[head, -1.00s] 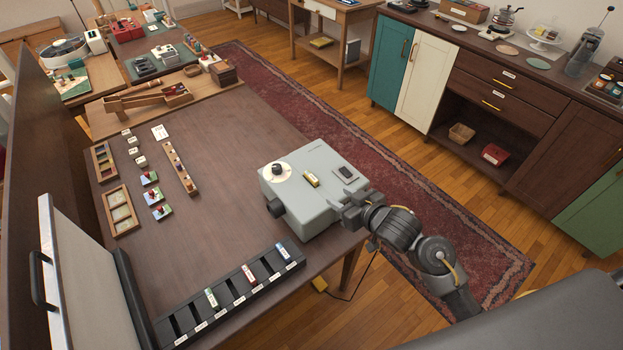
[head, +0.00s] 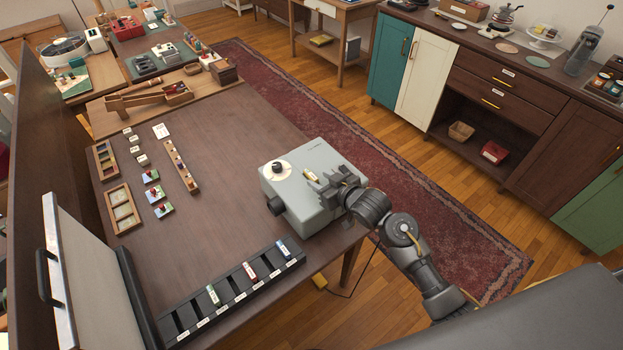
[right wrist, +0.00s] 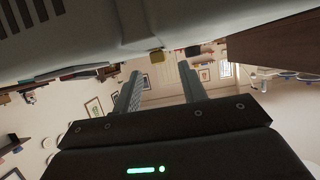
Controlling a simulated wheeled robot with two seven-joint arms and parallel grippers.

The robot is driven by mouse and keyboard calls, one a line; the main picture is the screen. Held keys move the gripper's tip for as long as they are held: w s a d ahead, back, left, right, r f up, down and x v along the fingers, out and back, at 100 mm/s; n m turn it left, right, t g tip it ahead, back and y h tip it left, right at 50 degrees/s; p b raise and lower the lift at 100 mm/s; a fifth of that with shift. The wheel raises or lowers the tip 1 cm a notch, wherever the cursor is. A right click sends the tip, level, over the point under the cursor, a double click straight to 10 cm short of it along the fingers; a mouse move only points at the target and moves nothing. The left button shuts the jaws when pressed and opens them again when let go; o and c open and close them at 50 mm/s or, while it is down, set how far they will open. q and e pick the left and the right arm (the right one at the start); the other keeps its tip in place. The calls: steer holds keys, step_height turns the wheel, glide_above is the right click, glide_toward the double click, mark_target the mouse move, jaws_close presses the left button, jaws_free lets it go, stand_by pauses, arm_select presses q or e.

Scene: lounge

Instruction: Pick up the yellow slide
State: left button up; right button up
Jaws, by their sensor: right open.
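The grey projector-like box (head: 300,215) stands at the near right corner of the brown table. My right gripper (head: 318,182) is over the top of this box, its jaws open. In the head view the gripper covers the place where the yellow slide lay. Nothing is visibly held. My left gripper is not in view.
A black slotted rack (head: 230,298) with a few coloured slides lies along the near table edge. A white-and-grey panel (head: 62,270) stands at left. Wooden trays (head: 122,208) and small blocks sit farther back. The table's middle is clear.

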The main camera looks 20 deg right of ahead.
mark_target(312, 175)
steer(key=x, duration=0.3)
steer(key=shift+w+f, duration=0.1)
steer(key=shift+w, duration=0.05)
jaws_close()
step_height(312, 175, up, 10)
stand_by(0.6)
